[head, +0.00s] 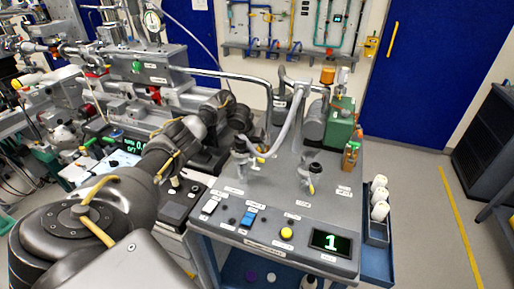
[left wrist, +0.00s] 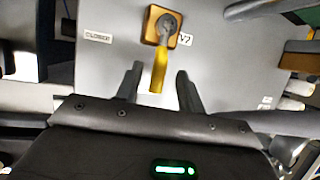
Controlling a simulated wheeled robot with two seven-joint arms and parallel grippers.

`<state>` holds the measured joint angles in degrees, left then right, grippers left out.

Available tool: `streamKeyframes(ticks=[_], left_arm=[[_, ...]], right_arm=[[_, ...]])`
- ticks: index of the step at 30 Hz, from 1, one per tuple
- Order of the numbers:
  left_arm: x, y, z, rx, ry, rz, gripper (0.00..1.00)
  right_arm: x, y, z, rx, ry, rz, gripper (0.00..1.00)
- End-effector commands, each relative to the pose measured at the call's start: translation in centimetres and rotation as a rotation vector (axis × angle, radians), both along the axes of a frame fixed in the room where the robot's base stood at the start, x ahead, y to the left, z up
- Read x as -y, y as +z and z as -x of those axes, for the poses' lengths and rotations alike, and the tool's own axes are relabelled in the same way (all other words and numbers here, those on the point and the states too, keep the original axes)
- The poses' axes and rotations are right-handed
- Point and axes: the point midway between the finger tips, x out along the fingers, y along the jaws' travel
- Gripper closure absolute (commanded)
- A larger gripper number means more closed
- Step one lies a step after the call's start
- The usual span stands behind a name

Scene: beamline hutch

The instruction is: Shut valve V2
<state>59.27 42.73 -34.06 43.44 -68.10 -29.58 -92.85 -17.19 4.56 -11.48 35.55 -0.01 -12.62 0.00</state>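Valve V2 shows in the left wrist view as a square brass-coloured body (left wrist: 181,40) with a grey hub and a yellow lever (left wrist: 157,76). The lever points down the picture, not at the CLOSED label (left wrist: 98,37) on its left. A label that seems to read V2 (left wrist: 186,38) is on its right. My left gripper (left wrist: 157,85) is open, with one dark finger on each side of the lever's end; I see gaps and no clear contact. In the head view my left arm reaches to the bench's left side; fingertips and lever are hard to make out there.
Grey pipes (head: 292,118) arch over the grey bench top (head: 275,190); one pipe (left wrist: 270,122) passes close to the right of my gripper. A display reading 1 (head: 330,241) and a yellow button (head: 287,233) are at the front. White bottles (head: 379,210) stand in a side rack.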

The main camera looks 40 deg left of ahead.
Motion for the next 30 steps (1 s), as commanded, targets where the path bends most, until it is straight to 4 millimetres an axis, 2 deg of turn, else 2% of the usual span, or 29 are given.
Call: streamKeyframes(ticks=[4, 13, 22, 30], left_arm=[[0.07, -0.8, -0.36, 0.0, 0.0, -0.001, 0.61], [0.07, -0.97, -0.46, 0.001, -0.001, -0.002, 0.61], [0.09, -0.96, -0.47, 0.001, -0.001, -0.002, 1.0], [0.04, -0.95, -0.4, 0.001, -0.001, -0.002, 1.0]], right_arm=[[0.1, 0.07, -0.01, 0.0, 0.0, 0.001, 0.64], [0.15, 0.06, -0.02, 0.0, 0.001, 0.002, 0.64], [0.15, 0.06, -0.02, 0.0, 0.0, 0.002, 0.64], [0.14, 0.07, 0.0, 0.0, 0.0, 0.002, 0.64]])
